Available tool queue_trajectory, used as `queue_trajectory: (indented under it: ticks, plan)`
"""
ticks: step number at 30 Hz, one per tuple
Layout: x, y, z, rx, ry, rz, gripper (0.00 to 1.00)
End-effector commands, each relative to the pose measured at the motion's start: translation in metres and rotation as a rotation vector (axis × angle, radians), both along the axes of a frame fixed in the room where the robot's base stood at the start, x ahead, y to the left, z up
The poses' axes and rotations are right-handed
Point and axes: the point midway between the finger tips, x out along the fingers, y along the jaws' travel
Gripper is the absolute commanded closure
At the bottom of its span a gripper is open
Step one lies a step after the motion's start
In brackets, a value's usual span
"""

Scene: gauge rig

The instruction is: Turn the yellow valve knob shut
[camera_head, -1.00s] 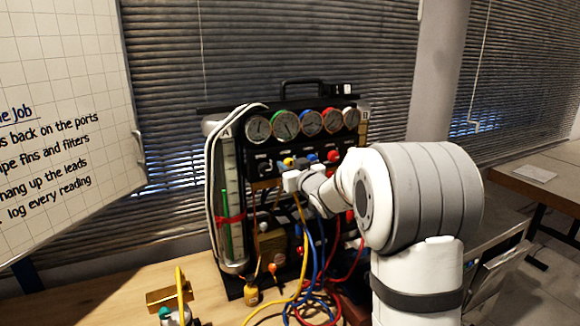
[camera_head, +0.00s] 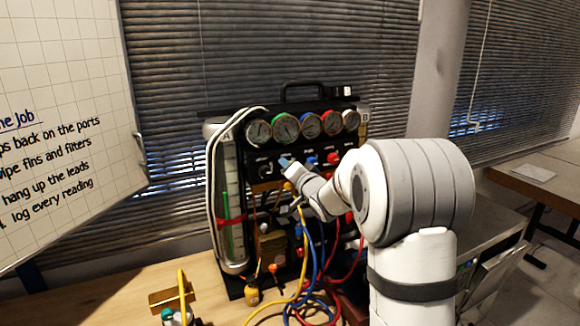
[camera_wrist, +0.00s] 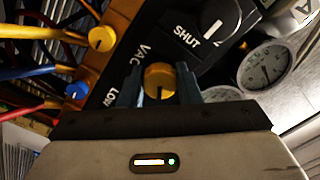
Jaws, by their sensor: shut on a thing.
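The yellow valve knob (camera_wrist: 159,79) sits on the dark panel of the gauge rig, near the white letters VAC. It has a dark pointer mark on its face, toward the bottom of the wrist view. My gripper (camera_wrist: 160,84) is shut on this knob, with one blue-grey finger on each side. In the head view my gripper (camera_head: 285,164) is at the knob row below the gauges, and it hides the yellow knob there.
A black knob (camera_wrist: 216,24) marked SHUT is close by. Blue (camera_head: 312,161) and red (camera_head: 333,158) knobs sit to the right, below several gauges (camera_head: 311,123). Yellow, blue and red hoses (camera_head: 318,265) hang low in front. A whiteboard (camera_head: 60,120) stands at left.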

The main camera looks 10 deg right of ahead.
Motion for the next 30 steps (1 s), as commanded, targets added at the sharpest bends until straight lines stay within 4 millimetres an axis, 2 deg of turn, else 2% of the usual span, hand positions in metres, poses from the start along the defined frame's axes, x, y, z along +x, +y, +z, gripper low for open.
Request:
queue_trajectory:
  ticks: [15, 30]
  plan:
    - [-0.0001, -0.0003, 0.0010, 0.415, 0.113, -0.001, 0.92]
    - [-0.0001, -0.0004, -0.0007, 0.566, 0.155, -0.001, 0.92]
